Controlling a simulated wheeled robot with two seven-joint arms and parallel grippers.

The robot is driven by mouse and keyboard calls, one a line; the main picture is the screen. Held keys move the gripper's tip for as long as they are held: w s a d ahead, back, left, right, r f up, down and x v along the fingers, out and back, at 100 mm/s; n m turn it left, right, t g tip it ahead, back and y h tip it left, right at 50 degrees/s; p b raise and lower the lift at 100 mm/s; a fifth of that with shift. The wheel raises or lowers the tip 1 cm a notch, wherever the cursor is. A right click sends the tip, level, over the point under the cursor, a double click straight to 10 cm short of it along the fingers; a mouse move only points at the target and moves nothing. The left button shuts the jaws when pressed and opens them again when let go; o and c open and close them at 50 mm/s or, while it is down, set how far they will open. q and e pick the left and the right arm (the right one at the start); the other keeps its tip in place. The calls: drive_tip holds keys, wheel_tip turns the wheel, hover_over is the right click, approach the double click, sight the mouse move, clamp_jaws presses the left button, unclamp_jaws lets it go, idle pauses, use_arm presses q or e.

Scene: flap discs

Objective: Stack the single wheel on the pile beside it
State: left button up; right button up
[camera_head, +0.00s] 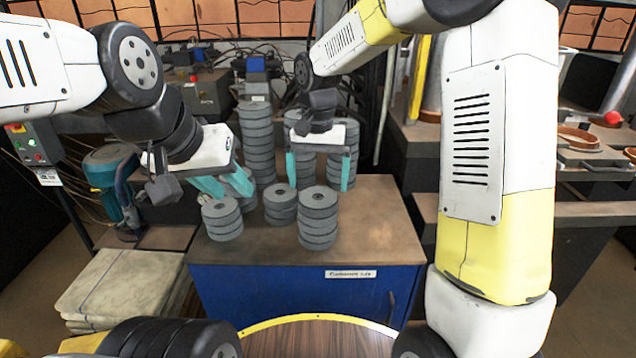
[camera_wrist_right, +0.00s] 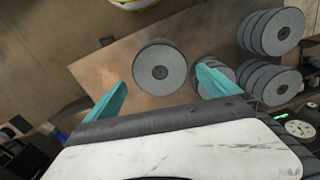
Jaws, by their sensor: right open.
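Grey abrasive wheels stand in short piles on the brown-topped blue cabinet (camera_head: 375,225): a front right pile (camera_head: 318,220), a middle pile (camera_head: 281,205) and a front left pile (camera_head: 222,220). No wheel clearly stands alone. My right gripper (camera_head: 320,185) is open and empty, its teal fingers pointing down above and behind the front right and middle piles. In the right wrist view the front right pile (camera_wrist_right: 160,68) shows between the fingers, and the middle pile (camera_wrist_right: 205,72) is partly hidden by one finger. My left gripper (camera_head: 232,190) has its fingers apart, above and behind the front left pile.
Another short pile (camera_head: 246,200) is partly hidden by my left gripper. Tall wheel stacks (camera_head: 256,140) stand at the back of the cabinet top. The right part of the top is bare. A grey slab stack (camera_head: 120,280) lies on the left.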

sight(318, 197)
wheel_tip(318, 197, up, 7)
drive_tip(key=s+d+r+n+t+y, duration=0.1)
drive_tip(key=s+d+r+t, duration=0.1)
drive_tip(key=s+d+r, duration=0.45)
drive_tip(key=s+d+f+t, duration=0.1)
drive_tip(key=s+d+t, duration=0.1)
drive_tip(key=s+d, duration=0.2)
drive_tip(key=s+d+f+n+t+y, duration=0.1)
drive_tip(key=s+d+t, duration=0.1)
drive_tip(key=s, duration=0.7)
drive_tip(key=shift+s+d+f, duration=0.2)
drive_tip(key=shift+d+f, duration=0.15)
drive_tip(key=shift+d, duration=0.5)
